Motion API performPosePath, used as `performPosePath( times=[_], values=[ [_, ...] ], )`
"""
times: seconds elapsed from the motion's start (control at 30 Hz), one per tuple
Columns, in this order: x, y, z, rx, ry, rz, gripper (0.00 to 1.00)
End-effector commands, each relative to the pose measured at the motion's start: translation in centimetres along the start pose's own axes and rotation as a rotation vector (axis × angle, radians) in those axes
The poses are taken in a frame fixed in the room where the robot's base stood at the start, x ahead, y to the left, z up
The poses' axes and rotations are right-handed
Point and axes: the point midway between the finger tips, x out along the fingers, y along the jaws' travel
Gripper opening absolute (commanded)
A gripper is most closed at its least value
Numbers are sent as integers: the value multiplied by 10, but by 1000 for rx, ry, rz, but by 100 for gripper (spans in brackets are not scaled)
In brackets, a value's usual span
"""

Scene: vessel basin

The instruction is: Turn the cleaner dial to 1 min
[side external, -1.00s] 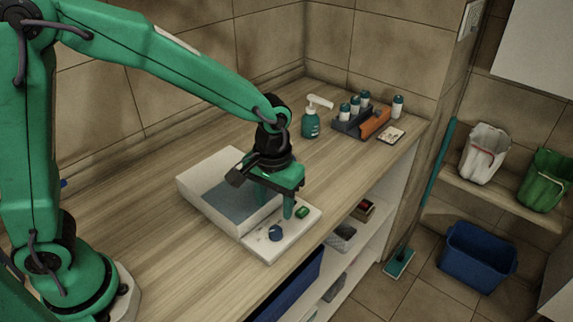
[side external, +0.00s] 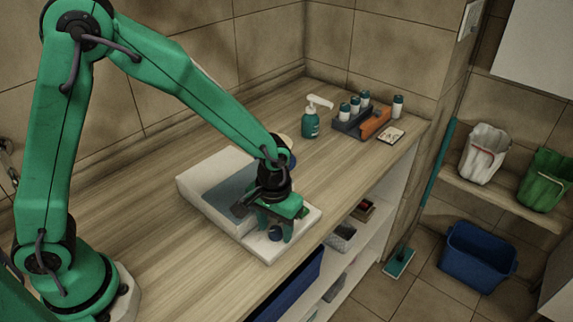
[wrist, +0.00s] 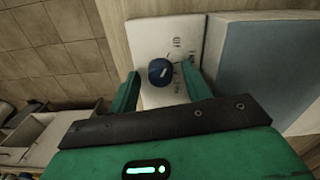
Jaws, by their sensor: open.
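The cleaner is a white box (side external: 188,184) with a grey-blue basin, standing on the wooden counter. Its blue dial (side external: 275,233) sits on the white front panel (side external: 268,252); the dial also shows in the wrist view (wrist: 160,72), with a pale mark on its top. Dark markings surround it, too small to read. My gripper (side external: 276,232) is open and points down over the panel. In the wrist view its green fingers (wrist: 160,75) stand one on each side of the dial, with gaps visible. The fingers' exact height against the dial is unclear. The green button is hidden.
A teal pump bottle (side external: 311,122) and an orange and grey rack (side external: 365,124) with several small bottles stand at the back right. A shelf unit with boxes is below the counter's front edge (side external: 330,222). A blue tub (side external: 478,256) is on the floor.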

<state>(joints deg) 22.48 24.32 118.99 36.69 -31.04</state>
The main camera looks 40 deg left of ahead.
Motion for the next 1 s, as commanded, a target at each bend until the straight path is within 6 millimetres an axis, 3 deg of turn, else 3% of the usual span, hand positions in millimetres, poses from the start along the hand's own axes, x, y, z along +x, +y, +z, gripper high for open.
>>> performPosePath(
  times=[0.2, 0.43, 1.0],
  values=[
    [0, 0, 0, 0, 0, 0, 48],
    [0, 0, 0, 0, 0, 0, 4],
    [0, 0, 0, 130, 0, 0, 4]
  ],
)
